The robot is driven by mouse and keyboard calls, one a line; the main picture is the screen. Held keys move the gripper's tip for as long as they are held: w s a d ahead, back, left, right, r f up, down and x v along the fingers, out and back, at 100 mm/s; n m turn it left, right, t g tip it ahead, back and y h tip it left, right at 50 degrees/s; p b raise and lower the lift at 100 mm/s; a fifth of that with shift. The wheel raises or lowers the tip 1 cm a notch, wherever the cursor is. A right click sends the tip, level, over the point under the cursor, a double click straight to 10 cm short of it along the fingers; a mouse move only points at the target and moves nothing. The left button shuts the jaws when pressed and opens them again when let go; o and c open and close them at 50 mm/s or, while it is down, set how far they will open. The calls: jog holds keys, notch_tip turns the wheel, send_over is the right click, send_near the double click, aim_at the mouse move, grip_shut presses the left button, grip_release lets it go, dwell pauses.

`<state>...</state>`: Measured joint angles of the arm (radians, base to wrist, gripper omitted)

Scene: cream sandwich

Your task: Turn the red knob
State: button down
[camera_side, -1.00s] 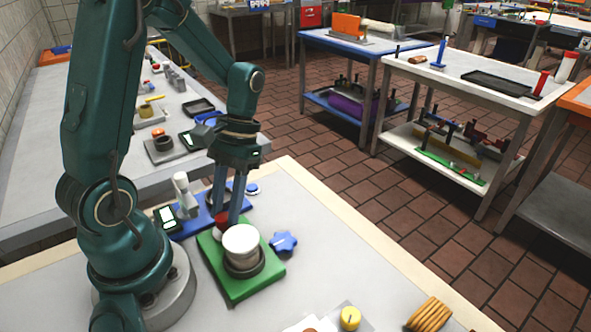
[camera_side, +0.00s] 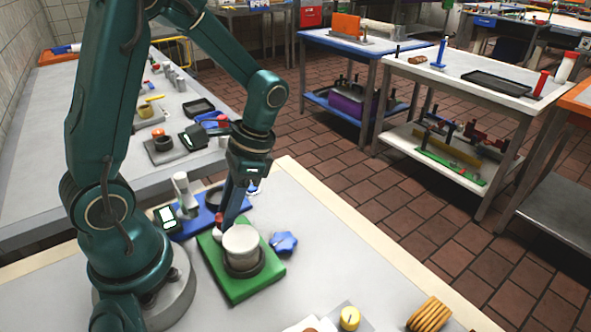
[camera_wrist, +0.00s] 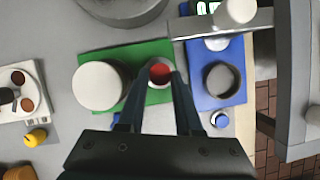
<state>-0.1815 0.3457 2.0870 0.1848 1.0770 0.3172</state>
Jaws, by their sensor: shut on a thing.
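The red knob (camera_wrist: 159,75) sits near the edge of a green board (camera_side: 237,285). In the wrist view it lies between the two fingers of my gripper (camera_wrist: 160,76), which are shut on it from both sides. In the side view my gripper (camera_side: 224,222) points down at the knob, and only a bit of red (camera_side: 218,223) shows beside the fingers. A white cylinder (camera_side: 240,240) stands in a dark ring on the same board, close to the knob. The knob's lower part is hidden in the side view.
A blue board (camera_wrist: 212,93) with a dark ring and a white-headed press (camera_side: 181,186) stands beside the green board. A blue star-shaped knob (camera_side: 284,242) lies to the right. A yellow knob (camera_side: 350,317) and cookies (camera_side: 429,314) are at the front. The table between them is clear.

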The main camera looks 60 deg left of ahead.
dwell(0.4)
jog(key=c, duration=0.6)
grip_release()
jog(key=shift+v, duration=2.55)
